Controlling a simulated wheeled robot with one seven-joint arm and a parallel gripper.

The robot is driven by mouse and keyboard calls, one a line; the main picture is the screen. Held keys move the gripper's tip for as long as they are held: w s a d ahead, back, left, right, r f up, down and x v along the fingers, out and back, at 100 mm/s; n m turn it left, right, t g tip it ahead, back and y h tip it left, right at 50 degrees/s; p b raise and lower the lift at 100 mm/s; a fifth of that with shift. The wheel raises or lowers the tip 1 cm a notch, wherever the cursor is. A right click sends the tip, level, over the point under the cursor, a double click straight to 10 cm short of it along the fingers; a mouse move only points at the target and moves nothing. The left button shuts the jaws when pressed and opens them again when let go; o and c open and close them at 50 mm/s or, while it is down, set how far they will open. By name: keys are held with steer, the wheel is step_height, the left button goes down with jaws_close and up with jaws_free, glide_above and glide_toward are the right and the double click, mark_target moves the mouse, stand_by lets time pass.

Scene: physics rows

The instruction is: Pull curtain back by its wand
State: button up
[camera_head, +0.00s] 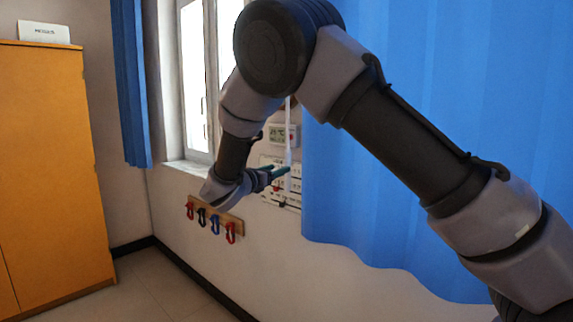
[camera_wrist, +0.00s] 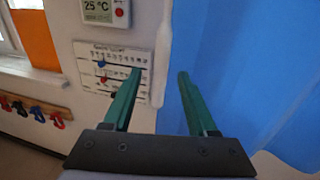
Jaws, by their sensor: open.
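The blue curtain (camera_head: 430,90) hangs at the right of the head view and fills the right of the wrist view (camera_wrist: 250,60). Its wand (camera_head: 288,135) is a thin white rod hanging just left of the curtain's left edge, with a thicker lower end. My gripper (camera_head: 281,172) is at the height of the wand's lower end and overlaps it in the picture; contact cannot be told.
A thermostat (camera_head: 278,134) and a wall chart (camera_wrist: 112,70) are on the wall behind my gripper. A hook rail (camera_head: 215,217) with several coloured clips is below the window (camera_head: 195,80). An orange cabinet (camera_head: 50,170) stands left. Another blue curtain (camera_head: 130,90) hangs beyond the window.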

steer(key=x, duration=0.9)
steer(key=shift+w+d, duration=0.3)
steer(key=shift+d, duration=0.05)
jaws_close()
stand_by(0.9)
